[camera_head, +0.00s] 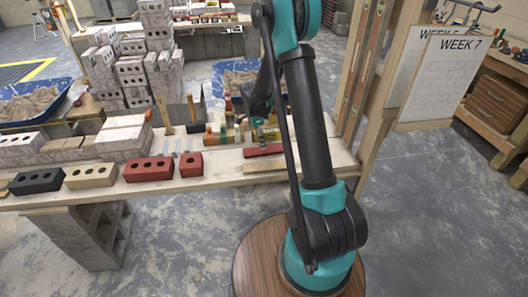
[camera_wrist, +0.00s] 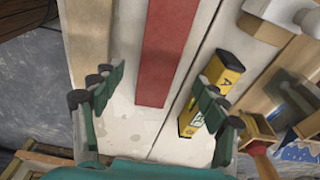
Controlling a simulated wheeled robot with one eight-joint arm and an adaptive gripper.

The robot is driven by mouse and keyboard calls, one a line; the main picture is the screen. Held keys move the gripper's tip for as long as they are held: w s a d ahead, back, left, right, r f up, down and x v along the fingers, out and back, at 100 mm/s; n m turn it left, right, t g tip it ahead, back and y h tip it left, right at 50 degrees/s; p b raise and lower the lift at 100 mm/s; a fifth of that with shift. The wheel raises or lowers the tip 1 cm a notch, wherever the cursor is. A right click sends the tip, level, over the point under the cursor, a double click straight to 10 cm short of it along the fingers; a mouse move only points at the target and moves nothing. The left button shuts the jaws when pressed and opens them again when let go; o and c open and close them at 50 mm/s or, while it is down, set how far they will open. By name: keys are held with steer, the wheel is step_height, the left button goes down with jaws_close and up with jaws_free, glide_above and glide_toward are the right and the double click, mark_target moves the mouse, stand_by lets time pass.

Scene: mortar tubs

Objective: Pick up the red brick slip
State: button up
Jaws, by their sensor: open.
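The red brick slip (camera_head: 262,150) is a long, flat red strip lying on the wooden plank bench, just left of my arm in the head view. In the wrist view the red brick slip (camera_wrist: 165,50) runs from the top edge down to the middle of the picture. My gripper (camera_wrist: 160,80) is open, with one finger on each side of the slip's near end. The fingers look apart from the slip, and nothing is held. The slip's far end is outside the wrist view.
A tan strip (camera_wrist: 88,35) lies left of the slip and a yellow level (camera_wrist: 212,90) lies close on its right. In the head view, a holed red brick (camera_head: 148,169) and a smaller one (camera_head: 191,164) stand left along the bench. Stacked blocks (camera_head: 130,70) rise behind.

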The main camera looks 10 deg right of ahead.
mark_target(264, 151)
steer(key=f, duration=0.2)
steer(key=d+f, duration=0.1)
steer(key=f, duration=0.2)
steer(key=shift+d, duration=0.15)
steer(key=c, duration=1.6)
